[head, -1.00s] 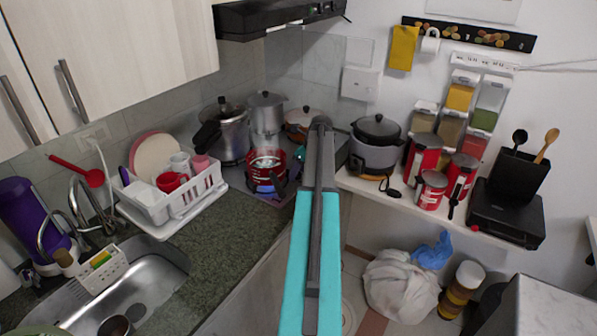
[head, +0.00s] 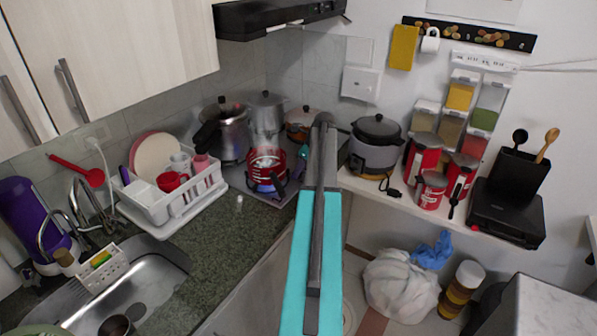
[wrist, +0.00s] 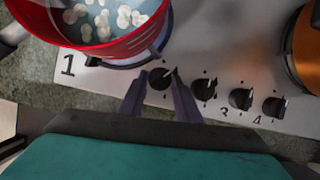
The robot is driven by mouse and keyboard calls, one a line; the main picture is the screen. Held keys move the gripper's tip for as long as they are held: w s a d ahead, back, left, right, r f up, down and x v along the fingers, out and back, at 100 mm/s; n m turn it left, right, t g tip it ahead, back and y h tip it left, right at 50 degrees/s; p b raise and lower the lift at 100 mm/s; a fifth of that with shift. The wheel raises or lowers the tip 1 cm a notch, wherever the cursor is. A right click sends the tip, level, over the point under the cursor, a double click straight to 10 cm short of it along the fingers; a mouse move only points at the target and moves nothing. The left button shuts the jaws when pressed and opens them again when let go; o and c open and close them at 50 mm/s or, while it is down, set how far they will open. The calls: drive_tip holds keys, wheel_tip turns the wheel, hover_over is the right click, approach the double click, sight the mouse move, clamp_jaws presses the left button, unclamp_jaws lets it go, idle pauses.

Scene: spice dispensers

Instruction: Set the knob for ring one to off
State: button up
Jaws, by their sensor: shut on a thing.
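The ring one knob (wrist: 162,79) is the leftmost black knob on the light stove panel, to the right of the printed "1". My gripper (wrist: 161,86) is around this knob, one finger on each side, and shut on it. The knob's pale mark seems to point up and right; its exact setting is hard to read. In the head view, my arm crosses the middle and the fingers on the knob cannot be made out.
A red pot (wrist: 95,42) stands close above and left of my fingers; it also shows in the head view (head: 266,170). More knobs (wrist: 204,89) sit to the right in a row. An orange pan (wrist: 307,48) is at the right edge. A dish rack (head: 175,205) stands left of the stove.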

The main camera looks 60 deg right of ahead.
drive_tip(key=n, duration=0.1)
drive_tip(key=n+y, duration=0.1)
drive_tip(key=n, duration=0.2)
drive_tip(key=shift+w+d+y, duration=0.15)
drive_tip(key=shift+d+y, duration=0.15)
drive_tip(key=n+g+y, duration=0.1)
drive_tip(key=n, duration=0.2)
drive_tip(key=shift+n, duration=0.4)
drive_tip(key=o, duration=1.1)
drive_tip(key=shift+w, duration=0.1)
drive_tip(key=shift+c, duration=0.2)
